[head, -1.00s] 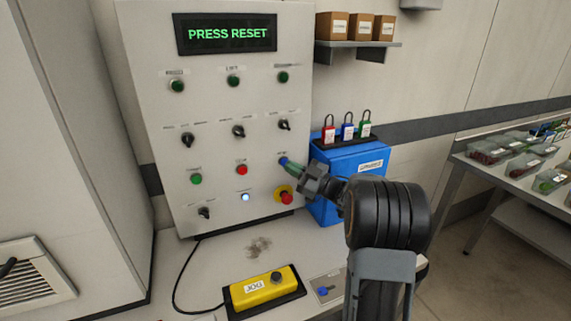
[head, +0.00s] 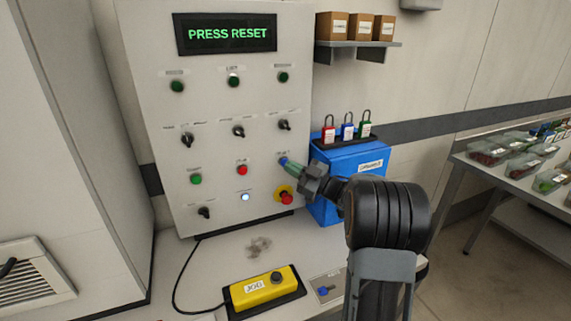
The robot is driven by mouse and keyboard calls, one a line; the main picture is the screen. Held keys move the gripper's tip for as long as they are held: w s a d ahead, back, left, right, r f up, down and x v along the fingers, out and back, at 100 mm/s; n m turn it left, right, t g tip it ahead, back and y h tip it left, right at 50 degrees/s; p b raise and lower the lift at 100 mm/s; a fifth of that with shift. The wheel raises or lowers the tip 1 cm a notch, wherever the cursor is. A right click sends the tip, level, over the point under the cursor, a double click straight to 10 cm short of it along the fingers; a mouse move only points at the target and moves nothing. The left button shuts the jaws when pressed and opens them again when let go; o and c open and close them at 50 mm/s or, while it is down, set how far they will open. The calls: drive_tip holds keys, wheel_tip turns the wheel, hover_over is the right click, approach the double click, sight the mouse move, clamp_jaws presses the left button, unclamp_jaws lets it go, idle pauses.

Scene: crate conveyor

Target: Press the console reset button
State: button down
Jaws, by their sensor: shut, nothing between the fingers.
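The grey console (head: 215,130) stands upright, and its screen (head: 228,34) reads "PRESS RESET" in green. A blue button (head: 283,160) sits on the right side of the panel, under a small label I cannot read. My gripper (head: 291,166) is shut and empty, with its fingertips at the blue button and partly covering it. I cannot tell whether they touch it or whether it is pushed in. A lit white-blue button (head: 245,197) is lower on the panel, left of the red emergency stop (head: 286,198) on its yellow ring.
Green buttons or lamps, a red button (head: 242,170) and black selector knobs surround the blue button. A blue box (head: 350,190) with padlocks on top stands right of the console. A yellow jog box (head: 262,287) lies on the bench in front. A shelf (head: 358,46) hangs above right.

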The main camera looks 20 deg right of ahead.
drive_tip(key=shift+w, duration=0.2)
idle(0.6)
drive_tip(key=shift+w, duration=0.25)
drive_tip(key=shift+w, duration=0.4)
idle(0.7)
drive_tip(key=shift+s, duration=0.15)
drive_tip(key=shift+s+b, duration=0.45)
drive_tip(key=shift+s, duration=0.25)
drive_tip(key=shift+s+b, duration=0.65)
drive_tip(key=shift+s, duration=1.85)
